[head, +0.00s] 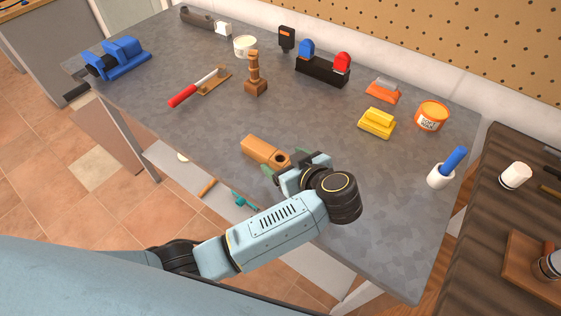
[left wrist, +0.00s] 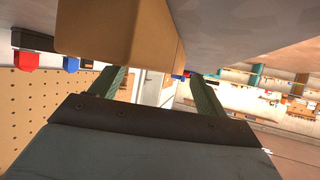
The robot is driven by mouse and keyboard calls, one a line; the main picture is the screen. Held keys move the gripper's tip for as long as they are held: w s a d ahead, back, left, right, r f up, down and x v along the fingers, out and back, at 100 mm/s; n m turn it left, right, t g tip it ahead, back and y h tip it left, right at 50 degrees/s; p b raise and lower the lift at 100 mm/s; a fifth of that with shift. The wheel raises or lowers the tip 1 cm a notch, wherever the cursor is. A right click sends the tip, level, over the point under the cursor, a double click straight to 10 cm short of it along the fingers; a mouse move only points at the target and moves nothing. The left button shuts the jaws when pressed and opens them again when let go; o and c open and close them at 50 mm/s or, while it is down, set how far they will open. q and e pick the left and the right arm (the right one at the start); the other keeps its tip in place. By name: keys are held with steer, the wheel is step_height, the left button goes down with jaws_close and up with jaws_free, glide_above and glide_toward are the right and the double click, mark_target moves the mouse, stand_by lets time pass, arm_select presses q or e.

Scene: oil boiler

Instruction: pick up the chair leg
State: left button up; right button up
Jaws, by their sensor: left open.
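A turned wooden piece (head: 256,75) that looks like a chair leg stands upright on the grey workbench. A light-brown wooden block (head: 262,151) with a round hole in its end lies nearer the front edge; I cannot tell whether it is also a leg part. My left gripper (head: 290,165) is open, beside the holed end of this block. In the left wrist view, the block (left wrist: 120,30) fills the upper middle, just beyond the two green fingers (left wrist: 158,80). Whether they touch it is unclear. My right gripper is not in view.
A red-handled tool (head: 193,88) lies left of the turned piece. A yellow block (head: 377,122), an orange tub (head: 431,115) and a white cup with a blue item (head: 440,176) stand to the right. The workbench's (head: 400,220) right front is clear.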

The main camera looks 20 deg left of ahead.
arm_select(q)
steer(key=shift+w+a+f, duration=0.35)
steer(key=shift+w+a, duration=0.1)
steer(key=shift+s, duration=0.1)
steer(key=c, duration=1.5)
